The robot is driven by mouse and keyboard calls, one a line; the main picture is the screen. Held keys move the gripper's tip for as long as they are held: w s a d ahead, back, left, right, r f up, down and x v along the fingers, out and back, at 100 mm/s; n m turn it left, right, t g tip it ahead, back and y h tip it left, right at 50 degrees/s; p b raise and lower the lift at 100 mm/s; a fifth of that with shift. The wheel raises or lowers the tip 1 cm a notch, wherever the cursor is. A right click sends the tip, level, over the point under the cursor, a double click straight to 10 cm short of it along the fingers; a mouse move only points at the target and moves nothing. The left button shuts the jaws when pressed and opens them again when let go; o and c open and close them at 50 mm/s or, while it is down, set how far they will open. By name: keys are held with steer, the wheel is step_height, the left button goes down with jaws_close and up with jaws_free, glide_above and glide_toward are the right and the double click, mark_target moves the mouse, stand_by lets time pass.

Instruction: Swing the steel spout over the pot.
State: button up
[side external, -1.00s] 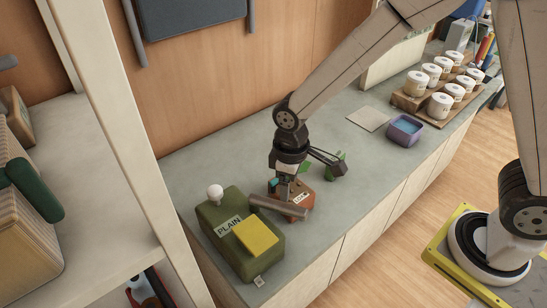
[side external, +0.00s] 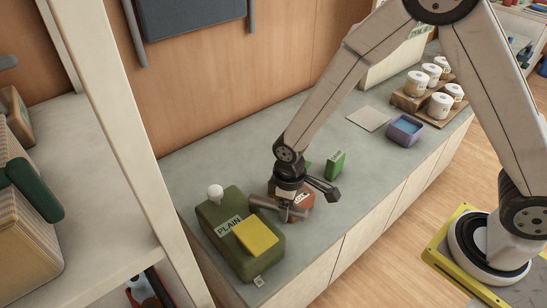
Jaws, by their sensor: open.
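The steel spout (side external: 263,202) is a short grey cylinder reaching right from the front of a green dispenser block (side external: 212,238) labelled PLAIN, which has a white knob and a yellow panel. An orange-brown pot (side external: 304,203) with a pale label stands on the counter by the spout's right end, partly hidden by my gripper. I cannot tell how far the spout overlaps it. My gripper (side external: 286,214) points down at the spout's right part, in front of the pot. It is open; its fingertips are small and partly hidden, and contact with the spout cannot be told.
A green box (side external: 335,164) stands behind my wrist on the grey counter (side external: 225,155). Farther right are a flat pale sheet (side external: 368,118), a purple tub (side external: 404,130) and a wooden rack of several white-topped jars (side external: 440,106). A shelf post (side external: 115,130) stands at the left.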

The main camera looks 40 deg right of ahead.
steer(key=shift+f, duration=0.1)
jaws_close()
stand_by(1.4)
